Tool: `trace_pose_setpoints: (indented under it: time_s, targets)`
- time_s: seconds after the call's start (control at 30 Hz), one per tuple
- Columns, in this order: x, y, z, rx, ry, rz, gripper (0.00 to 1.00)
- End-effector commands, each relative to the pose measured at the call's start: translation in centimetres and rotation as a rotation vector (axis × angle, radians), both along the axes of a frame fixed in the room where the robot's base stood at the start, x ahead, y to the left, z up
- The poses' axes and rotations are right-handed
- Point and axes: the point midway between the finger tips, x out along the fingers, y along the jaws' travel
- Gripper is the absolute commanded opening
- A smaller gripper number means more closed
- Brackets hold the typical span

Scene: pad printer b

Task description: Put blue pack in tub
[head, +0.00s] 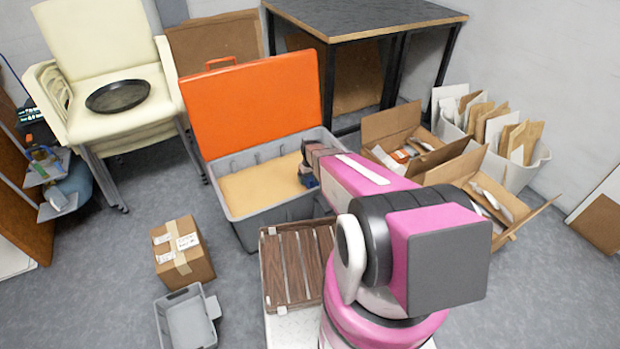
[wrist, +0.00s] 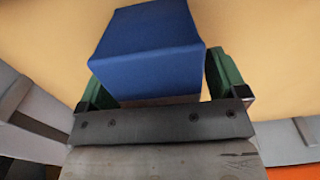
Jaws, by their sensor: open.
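The blue pack (wrist: 150,45) shows large in the wrist view, between the two green fingers of my open gripper (wrist: 158,82). A narrow gap shows beside the right finger; contact at the left finger is unclear. Tan surface lies behind the pack, matching the tan floor of the large grey tub (head: 245,233) with the raised orange lid in the head view. There, my gripper (head: 307,174) is at the tub's right inner side, mostly hidden by my arm. I cannot tell whether the pack rests on the tub's floor.
The orange lid (head: 255,100) stands up behind the tub. A taped carton (head: 183,255) and a small grey bin (head: 187,322) are on the floor at front left. A slatted wooden crate (head: 290,265) stands in front. Open cartons (head: 405,125) are at right. A dark table (head: 365,15) is behind.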

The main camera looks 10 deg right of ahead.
Motion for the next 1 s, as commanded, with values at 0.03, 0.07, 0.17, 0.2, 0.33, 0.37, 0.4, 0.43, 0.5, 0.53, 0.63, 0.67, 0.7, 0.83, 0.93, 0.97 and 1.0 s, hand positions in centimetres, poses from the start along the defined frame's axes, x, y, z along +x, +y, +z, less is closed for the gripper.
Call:
trace_pose_setpoints:
  time_s: [0.03, 0.07, 0.17, 0.2, 0.33, 0.37, 0.4, 0.43, 0.5, 0.53, 0.63, 0.67, 0.7, 0.83, 0.93, 0.97, 1.0]
  targets:
    - [0.0, 0.0, 0.0, 0.000, 0.000, 0.000, 0.91]
    - [0.0, 0.0, 0.0, 0.000, 0.000, 0.000, 0.91]
    - [0.0, 0.0, 0.0, 0.000, 0.000, 0.000, 0.91]
    - [0.0, 0.0, 0.1, 0.000, 0.000, 0.000, 0.91]
    - [0.0, 0.0, 0.5, 0.000, -0.001, 0.000, 0.91]
    - [0.0, 0.0, 0.7, 0.000, -0.001, 0.000, 0.91]
    - [0.0, 0.0, 0.9, 0.000, -0.001, 0.000, 0.91]
    - [0.0, 0.0, 1.0, 0.000, -0.001, 0.000, 0.91]
    - [0.0, 0.0, 1.4, 0.000, -0.001, 0.000, 0.91]
    - [0.0, 0.0, 1.6, 0.000, -0.001, 0.000, 0.91]
    - [0.0, 0.0, 2.1, 0.000, 0.000, 0.000, 0.91]
    - [0.0, 0.0, 2.2, 0.000, 0.000, 0.000, 0.91]
    - [-0.1, 0.0, 2.4, 0.000, 0.000, 0.000, 0.91]
    - [0.0, 0.0, 2.9, 0.000, 0.000, 0.000, 0.91]
    - [0.0, 0.0, 3.0, 0.000, 0.000, 0.000, 0.91]
    - [0.0, 0.0, 3.0, 0.000, 0.000, 0.000, 0.91]
    - [0.0, 0.0, 3.0, 0.000, 0.000, 0.000, 0.91]
